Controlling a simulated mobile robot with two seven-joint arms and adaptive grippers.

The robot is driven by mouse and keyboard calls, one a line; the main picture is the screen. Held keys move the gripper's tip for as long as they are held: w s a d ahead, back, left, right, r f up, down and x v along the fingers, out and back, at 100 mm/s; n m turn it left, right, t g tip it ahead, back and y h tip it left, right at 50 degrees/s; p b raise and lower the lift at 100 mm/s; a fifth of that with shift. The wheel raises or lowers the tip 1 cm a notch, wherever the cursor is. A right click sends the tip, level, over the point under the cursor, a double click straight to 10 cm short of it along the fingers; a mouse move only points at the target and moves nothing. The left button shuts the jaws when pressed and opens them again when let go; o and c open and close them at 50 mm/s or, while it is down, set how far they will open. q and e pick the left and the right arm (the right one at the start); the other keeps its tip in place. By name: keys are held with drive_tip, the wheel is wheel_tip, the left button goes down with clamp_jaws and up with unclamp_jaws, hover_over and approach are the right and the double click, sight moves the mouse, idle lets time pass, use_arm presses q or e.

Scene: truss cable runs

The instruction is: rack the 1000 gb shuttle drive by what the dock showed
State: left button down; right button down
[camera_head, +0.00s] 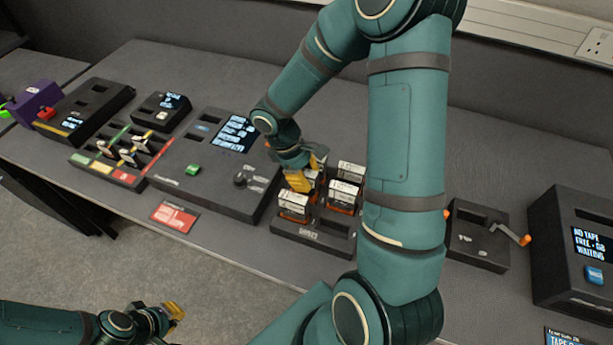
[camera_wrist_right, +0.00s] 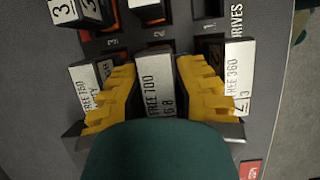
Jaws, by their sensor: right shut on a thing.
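My right gripper (camera_head: 303,178) is over the black drive tray (camera_head: 312,240). In the right wrist view its yellow fingers (camera_wrist_right: 157,95) are shut on a drive (camera_wrist_right: 157,85) with a white label that seems to read FREE 700. I cannot tell whether the held drive is clear of its slot. Neighbouring labelled drives stand on both sides, one on the left (camera_wrist_right: 88,90) and one reading FREE 360 (camera_wrist_right: 238,75). The dock (camera_head: 212,175) has a lit screen (camera_head: 235,133), too small to read. My left gripper (camera_head: 172,312) is low at the left, away from the table things; its opening is unclear.
A rack (camera_head: 85,160) with green, yellow and red lanes holds several small items left of the dock. A red card (camera_head: 174,217) lies in front. A box with an orange-handled crank (camera_head: 477,235) and a tape machine (camera_head: 575,255) stand right. My right arm covers the table's middle.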

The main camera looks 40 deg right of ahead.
drive_tip(key=shift+f+b, duration=0.5)
drive_tip(key=shift+f, duration=0.1)
idle(0.6)
drive_tip(key=shift+c, duration=2)
unclamp_jaws()
drive_tip(key=shift+r, duration=0.1)
drive_tip(key=shift+r+p, duration=3.05)
drive_tip(key=shift+r, duration=0.65)
